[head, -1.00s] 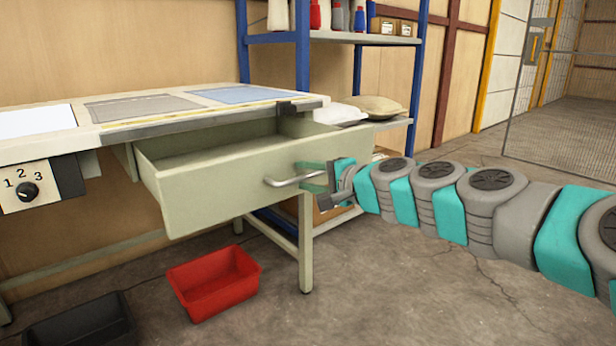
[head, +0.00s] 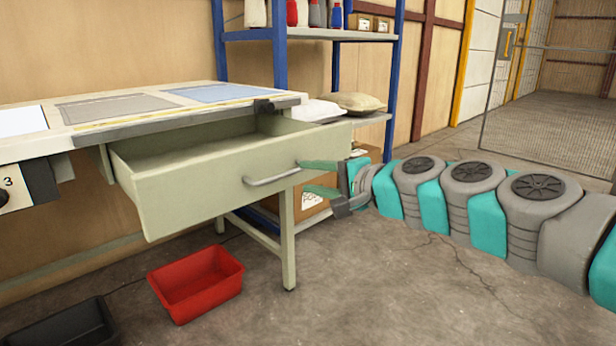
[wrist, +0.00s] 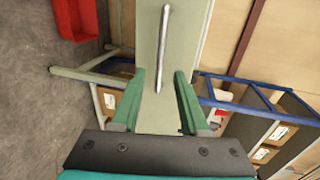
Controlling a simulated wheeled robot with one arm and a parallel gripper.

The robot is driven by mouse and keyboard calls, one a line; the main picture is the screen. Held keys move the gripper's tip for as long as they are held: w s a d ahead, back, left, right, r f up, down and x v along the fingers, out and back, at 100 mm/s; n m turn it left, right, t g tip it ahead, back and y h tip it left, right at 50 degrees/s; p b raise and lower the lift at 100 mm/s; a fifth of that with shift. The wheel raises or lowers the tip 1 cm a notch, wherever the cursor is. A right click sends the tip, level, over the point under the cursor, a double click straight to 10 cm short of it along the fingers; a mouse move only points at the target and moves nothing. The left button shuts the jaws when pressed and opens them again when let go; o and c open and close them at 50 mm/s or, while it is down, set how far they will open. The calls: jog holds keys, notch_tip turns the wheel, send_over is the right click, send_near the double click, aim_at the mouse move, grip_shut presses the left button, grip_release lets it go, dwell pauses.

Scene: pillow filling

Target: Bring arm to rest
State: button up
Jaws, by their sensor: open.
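My gripper (head: 316,178) is open and empty, its two green fingers apart. In the head view it is just right of the metal handle (head: 270,179) on the pulled-out drawer (head: 205,190). In the wrist view the fingers (wrist: 159,76) point at the drawer front (wrist: 150,25). The handle (wrist: 163,45) appears ahead, between the two fingers in the picture, and neither finger grips it. My arm stretches low across the right side of the head view. The visible part of the drawer's inside looks empty.
The workbench (head: 115,130) stands at left over a red bin (head: 195,283) and a black bin (head: 62,325). A blue-framed shelf (head: 281,75) holds bottles, boxes and pillows (head: 358,102) behind. Open concrete floor lies at front right, before a mesh fence (head: 545,115).

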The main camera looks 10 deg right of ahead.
jog(key=shift+a, duration=0.1)
jog(key=s+a+f+n+g+h+p, duration=0.1)
jog(key=s+a+f+n+g+p, duration=0.3)
jog(key=s, duration=0.3)
jog(key=s+a+f+n+g+h+p, duration=0.1)
jog(key=s+a+f+n+g+p, duration=0.1)
jog(key=s+a+f+n+g, duration=0.45)
jog(key=s+d+f+g+h+p, duration=0.2)
jog(key=s+d, duration=0.5)
jog(key=s, duration=0.4)
jog(key=s+d+f+g+h+p, duration=0.2)
jog(key=s+d+f+h, duration=0.2)
jog(key=s+d, duration=0.3)
jog(key=s, duration=0.4)
jog(key=shift+n+h, duration=0.35)
jog(key=shift+h, duration=0.05)
jog(key=shift+w+a, duration=0.1)
jog(key=shift+w, duration=0.05)
